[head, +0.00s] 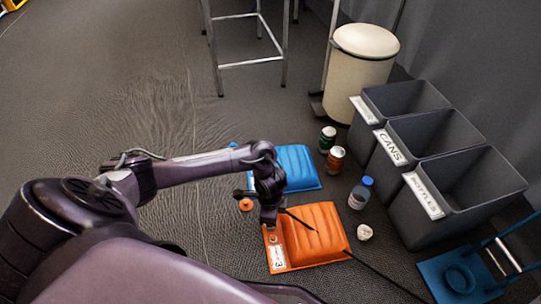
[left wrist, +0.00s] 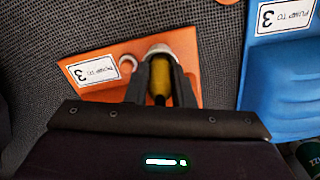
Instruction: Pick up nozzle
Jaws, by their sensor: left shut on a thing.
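In the left wrist view, my left gripper (left wrist: 160,82) is shut on a yellowish piece with a pale rim, which I take to be the nozzle (left wrist: 161,75). Its lower part is hidden between the fingers. It is over the orange inflatable pad (left wrist: 108,48), beside a pale ring and the white label marked 3. In the head view my left gripper (head: 268,218) points down at the left edge of the orange pad (head: 318,232). The nozzle is hidden there by the gripper. My right gripper is not in view.
A blue pad (head: 293,167) lies behind. Two cans (head: 336,158), a blue-capped bottle (head: 361,193) and a crumpled white item (head: 365,232) stand or lie to the right, before grey bins (head: 415,135). A black hose (head: 385,275) crosses the floor to a blue pump (head: 460,280).

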